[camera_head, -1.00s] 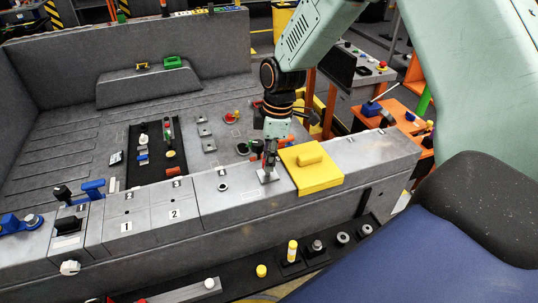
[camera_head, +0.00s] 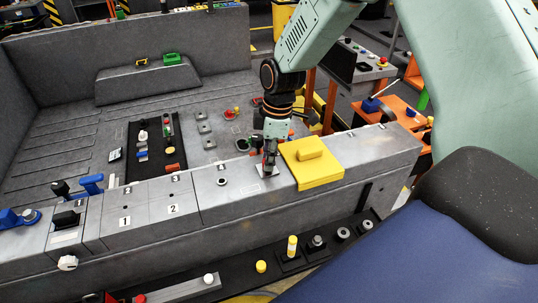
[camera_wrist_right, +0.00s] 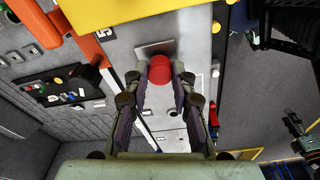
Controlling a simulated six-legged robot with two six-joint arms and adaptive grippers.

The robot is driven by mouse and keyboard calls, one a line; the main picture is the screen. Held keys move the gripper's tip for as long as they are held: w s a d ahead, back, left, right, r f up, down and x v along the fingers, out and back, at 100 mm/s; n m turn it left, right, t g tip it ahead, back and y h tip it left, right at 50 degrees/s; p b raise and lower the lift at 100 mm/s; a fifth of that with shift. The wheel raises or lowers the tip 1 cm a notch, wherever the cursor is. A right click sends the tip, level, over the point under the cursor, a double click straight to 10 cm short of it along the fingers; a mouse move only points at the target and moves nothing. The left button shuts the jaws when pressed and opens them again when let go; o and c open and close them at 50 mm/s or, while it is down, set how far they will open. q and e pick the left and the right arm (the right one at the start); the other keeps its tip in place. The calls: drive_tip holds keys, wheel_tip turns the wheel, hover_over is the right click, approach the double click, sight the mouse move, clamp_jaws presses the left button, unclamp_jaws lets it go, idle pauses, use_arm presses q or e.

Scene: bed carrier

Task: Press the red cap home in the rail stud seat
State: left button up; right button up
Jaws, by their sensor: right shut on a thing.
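My right gripper (camera_head: 268,160) points down at the top of the grey rail, just left of the yellow block. In the right wrist view its fingers (camera_wrist_right: 168,88) are shut on the red cap (camera_wrist_right: 160,70). The cap is round and shows between the fingertips. A pale square plate (camera_head: 267,171) lies on the rail under the gripper, and it also shows behind the cap in the wrist view (camera_wrist_right: 153,48). The stud seat itself is hidden by the cap and fingers. I cannot tell whether the cap touches it. My left gripper is not in view.
The yellow block (camera_head: 313,162) stands on the rail close to the right of my gripper. A small round fitting (camera_head: 222,181) is on the rail to the left. A black tool strip (camera_head: 155,147) lies on the bed. Several small parts sit on the lower dark shelf (camera_head: 275,266).

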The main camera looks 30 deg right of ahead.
drive_tip(key=shift+r+p, duration=1.2)
drive_tip(key=shift+r, duration=0.15)
drive_tip(key=shift+p, duration=0.4)
idle(1.0)
drive_tip(key=shift+f+b, duration=0.95)
drive_tip(key=shift+f, duration=0.5)
drive_tip(key=o, duration=0.8)
drive_tip(key=shift+r, duration=0.15)
drive_tip(key=r, duration=0.7)
drive_tip(key=d+r, duration=0.1)
drive_tip(key=r, duration=0.3)
drive_tip(key=shift+s+d+r, duration=0.1)
drive_tip(key=shift+s+r, duration=0.15)
drive_tip(key=shift+r, duration=0.1)
